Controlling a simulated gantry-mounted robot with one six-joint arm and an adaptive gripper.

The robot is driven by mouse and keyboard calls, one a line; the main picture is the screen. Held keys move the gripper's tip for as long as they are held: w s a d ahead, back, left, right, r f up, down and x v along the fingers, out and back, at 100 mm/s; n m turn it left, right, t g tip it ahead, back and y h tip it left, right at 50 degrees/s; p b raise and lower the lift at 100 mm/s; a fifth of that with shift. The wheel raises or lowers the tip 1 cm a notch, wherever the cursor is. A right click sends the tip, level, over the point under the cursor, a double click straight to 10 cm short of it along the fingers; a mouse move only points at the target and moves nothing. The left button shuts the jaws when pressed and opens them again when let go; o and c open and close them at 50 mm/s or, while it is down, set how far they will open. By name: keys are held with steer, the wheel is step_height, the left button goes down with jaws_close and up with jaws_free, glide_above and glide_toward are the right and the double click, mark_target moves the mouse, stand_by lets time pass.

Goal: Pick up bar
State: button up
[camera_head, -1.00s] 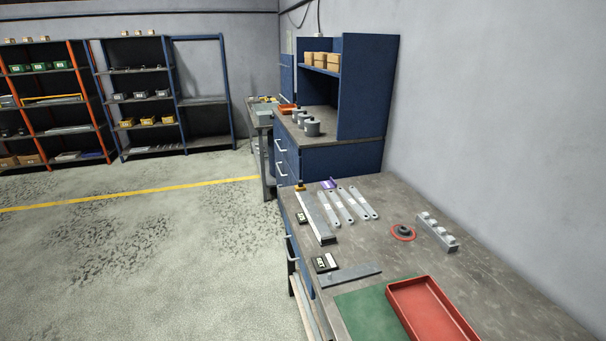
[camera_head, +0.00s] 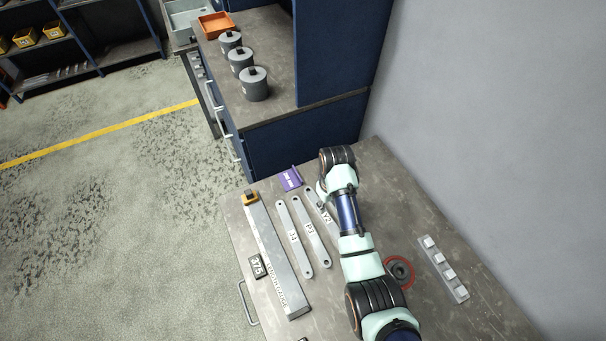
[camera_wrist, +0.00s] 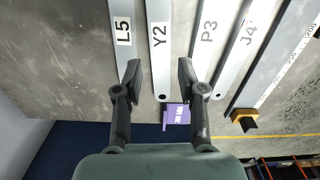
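Several flat grey bars with white labels lie side by side on the workbench. In the head view I see bar J4 (camera_head: 304,250), bar P3 (camera_head: 321,252) and bar Y2 (camera_head: 314,203), partly covered by my arm. The wrist view shows bar L5 (camera_wrist: 121,52), bar Y2 (camera_wrist: 159,60), bar P3 (camera_wrist: 203,50) and bar J4 (camera_wrist: 238,60). My gripper (camera_wrist: 158,74) is open and empty, with its fingers on either side of bar Y2's end. I cannot tell its height above the bar. Bar L5 is hidden by my arm in the head view.
A long length gauge (camera_head: 270,250) with an orange end block lies left of the bars. A purple tag (camera_head: 290,179) stands beyond their ends. A black 375 block (camera_head: 258,267), a red-ringed part (camera_head: 400,272) and a row of blocks (camera_head: 444,268) are nearby.

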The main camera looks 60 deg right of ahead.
mark_target(327, 218)
steer(key=shift+w+d, duration=0.1)
steer(key=shift+d, duration=0.1)
steer(key=shift+s+a+f+b, duration=0.15)
steer(key=shift+a+f, duration=0.1)
steer(key=shift+f, duration=0.35)
steer(key=shift+s+a+f+b, duration=0.15)
steer(key=shift+a+f, duration=0.05)
steer(key=shift+f, duration=0.4)
step_height(327, 218, down, 6)
steer(key=shift+r+b, duration=0.1)
steer(key=shift+b, duration=0.5)
steer(key=shift+d+r, duration=0.1)
jaws_close()
